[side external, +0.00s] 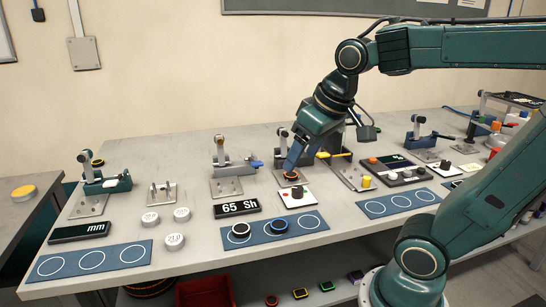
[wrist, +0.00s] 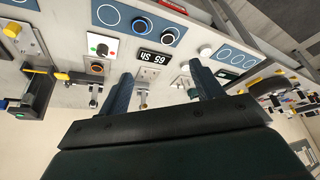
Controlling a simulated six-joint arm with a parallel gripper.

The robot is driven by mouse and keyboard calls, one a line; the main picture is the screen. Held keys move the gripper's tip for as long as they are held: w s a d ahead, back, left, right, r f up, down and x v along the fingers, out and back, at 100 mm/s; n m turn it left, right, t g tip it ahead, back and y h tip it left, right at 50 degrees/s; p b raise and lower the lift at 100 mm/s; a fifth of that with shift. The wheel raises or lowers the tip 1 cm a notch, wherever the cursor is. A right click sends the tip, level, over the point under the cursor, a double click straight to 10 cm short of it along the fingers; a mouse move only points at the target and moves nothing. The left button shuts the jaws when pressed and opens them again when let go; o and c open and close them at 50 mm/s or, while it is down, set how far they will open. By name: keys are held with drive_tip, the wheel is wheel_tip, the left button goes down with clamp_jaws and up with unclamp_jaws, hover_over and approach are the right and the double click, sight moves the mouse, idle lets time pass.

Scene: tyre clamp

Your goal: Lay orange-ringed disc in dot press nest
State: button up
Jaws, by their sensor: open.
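The orange-ringed disc (side external: 291,177) is a small dark disc with an orange rim. It lies at the foot of a press with a yellow handle, behind a small white panel (side external: 297,196). In the wrist view the disc (wrist: 97,67) appears on the press plate beside the panel with red and green dots (wrist: 101,46). I cannot tell whether it is fully seated in the nest. My gripper (side external: 291,165) is just above the disc in the side view and hides part of the press. In the wrist view its fingers (wrist: 158,70) are apart with nothing between them.
A blue mat (side external: 312,221) holds a white-ringed disc (side external: 240,230) and a blue-ringed disc (side external: 279,226). A "65 Sh" display (side external: 238,208) and a blue-handled clamp (side external: 222,155) stand left of my gripper. A control box (side external: 397,169) stands to the right.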

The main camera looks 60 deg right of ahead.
drive_tip(key=s+a+f+n, duration=0.1)
drive_tip(key=s+a+f, duration=0.1)
drive_tip(key=s, duration=0.4)
drive_tip(key=shift+s+a+f+n+t+y, duration=0.15)
drive_tip(key=shift+s+a+n+t+y, duration=0.2)
drive_tip(key=shift+a, duration=0.45)
